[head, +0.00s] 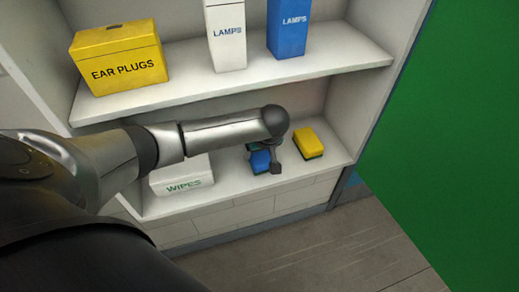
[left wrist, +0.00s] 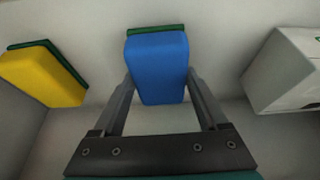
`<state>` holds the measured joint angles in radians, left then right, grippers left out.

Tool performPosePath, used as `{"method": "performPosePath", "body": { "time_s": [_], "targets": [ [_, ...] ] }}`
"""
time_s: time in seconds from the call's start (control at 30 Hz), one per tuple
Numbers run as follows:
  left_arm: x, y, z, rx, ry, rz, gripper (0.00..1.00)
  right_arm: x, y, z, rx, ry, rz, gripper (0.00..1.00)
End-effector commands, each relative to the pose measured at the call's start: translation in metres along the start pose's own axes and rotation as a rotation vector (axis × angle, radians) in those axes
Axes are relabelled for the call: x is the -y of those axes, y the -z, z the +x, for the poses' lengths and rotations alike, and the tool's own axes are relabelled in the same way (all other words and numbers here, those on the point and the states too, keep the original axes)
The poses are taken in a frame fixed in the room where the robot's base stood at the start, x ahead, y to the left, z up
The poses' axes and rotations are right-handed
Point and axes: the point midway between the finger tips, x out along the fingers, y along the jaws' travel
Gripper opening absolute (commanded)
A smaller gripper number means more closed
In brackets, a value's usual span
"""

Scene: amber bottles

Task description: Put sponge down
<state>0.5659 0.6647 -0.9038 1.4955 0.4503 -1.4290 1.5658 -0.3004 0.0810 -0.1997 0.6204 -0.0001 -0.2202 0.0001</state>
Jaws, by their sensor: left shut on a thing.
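A blue sponge with a green layer (head: 260,161) is at the lower shelf, partly hidden by my left gripper (head: 268,156) in the head view. In the left wrist view the blue sponge (left wrist: 158,66) stands between the two fingers of my left gripper (left wrist: 160,85), which is shut on it. Its green layer shows along the far edge. I cannot tell whether the sponge touches the shelf. My right gripper is not in view.
A yellow sponge (head: 308,142) sits on the lower shelf (head: 232,199), to the right. A white WIPES box (head: 182,178) stands to the left. The upper shelf (head: 190,93) holds a yellow EAR PLUGS box (head: 119,57) and two LAMPS boxes, white (head: 226,36) and blue (head: 289,27).

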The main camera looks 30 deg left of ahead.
Motion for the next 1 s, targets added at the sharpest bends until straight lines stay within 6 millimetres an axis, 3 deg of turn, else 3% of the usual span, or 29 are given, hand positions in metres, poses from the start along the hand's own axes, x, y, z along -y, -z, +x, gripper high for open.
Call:
{"method": "performPosePath", "body": {
  "time_s": [0.47, 0.5, 0.7, 1.0],
  "targets": [
    [0.0004, -0.0047, 0.0069, 0.002, 0.001, 0.002, 0.0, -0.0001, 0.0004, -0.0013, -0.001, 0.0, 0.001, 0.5],
    [0.0002, -0.0045, 0.0069, 0.002, 0.001, 0.002, 0.78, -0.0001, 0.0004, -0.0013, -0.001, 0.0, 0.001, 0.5],
    [0.0004, -0.004, 0.0065, 0.001, 0.001, 0.001, 1.0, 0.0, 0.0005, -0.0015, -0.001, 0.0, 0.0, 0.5],
    [0.0004, -0.0035, 0.0069, -0.001, 0.001, 0.001, 1.0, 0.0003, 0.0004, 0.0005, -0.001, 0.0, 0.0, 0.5]
  ]
}}
